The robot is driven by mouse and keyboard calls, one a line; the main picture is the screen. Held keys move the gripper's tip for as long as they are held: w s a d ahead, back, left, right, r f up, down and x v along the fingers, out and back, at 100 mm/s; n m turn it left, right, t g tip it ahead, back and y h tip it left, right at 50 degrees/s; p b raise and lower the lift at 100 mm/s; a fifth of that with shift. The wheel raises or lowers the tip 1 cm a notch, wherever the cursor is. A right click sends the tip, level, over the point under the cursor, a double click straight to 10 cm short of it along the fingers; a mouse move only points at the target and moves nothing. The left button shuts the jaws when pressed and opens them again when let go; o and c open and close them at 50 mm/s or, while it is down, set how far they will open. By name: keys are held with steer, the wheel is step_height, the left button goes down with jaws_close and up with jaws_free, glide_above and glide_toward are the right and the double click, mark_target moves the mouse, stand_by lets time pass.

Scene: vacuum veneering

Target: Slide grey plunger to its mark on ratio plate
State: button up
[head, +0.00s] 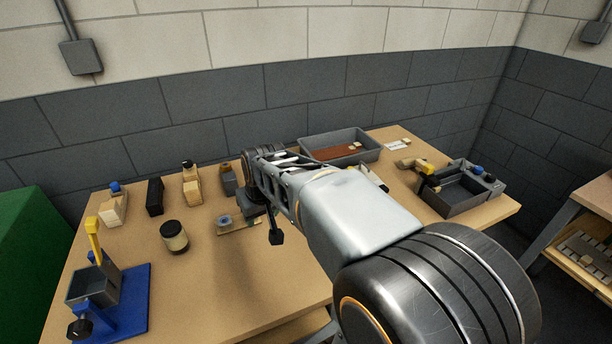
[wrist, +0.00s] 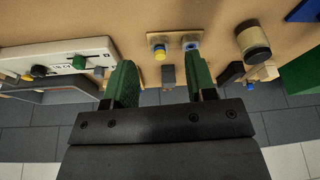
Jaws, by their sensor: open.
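A white plate (wrist: 60,66) with printed figures and dark slots shows at the left of the wrist view; it looks like the ratio plate. A green knob (wrist: 78,62) and a small grey piece (wrist: 98,72), possibly the grey plunger, sit near its right end. My gripper (wrist: 160,66) is open and empty, its green fingers apart. The left finger is close to the plate's right end; I cannot tell the height gap. In the head view my arm hides most of the plate, and the mark cannot be made out.
Below the fingers lie a small board (wrist: 175,40) with yellow and blue rings and a grey block (wrist: 168,77). A dark-lidded jar (head: 174,236), a blue-based fixture (head: 122,300), a grey tray (head: 370,152) and a grey box (head: 452,208) stand around the table (head: 200,300).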

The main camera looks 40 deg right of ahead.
steer(key=w+d+r+m+p, duration=0.1)
steer(key=w+d, duration=0.5)
steer(key=d, duration=0.4)
steer(key=w+d+r+m+p, duration=0.1)
steer(key=w+d, duration=0.5)
steer(key=d, duration=0.4)
steer(key=shift+t+h, duration=0.3)
steer(key=shift+h, duration=0.1)
steer(key=x, duration=1.2)
steer(key=shift+w+d+f+p, duration=0.15)
steer(key=shift+d+f+p, duration=0.15)
steer(key=shift+p, duration=0.1)
steer(key=shift+w+f, duration=0.2)
steer(key=shift+f, duration=0.35)
jaws_close()
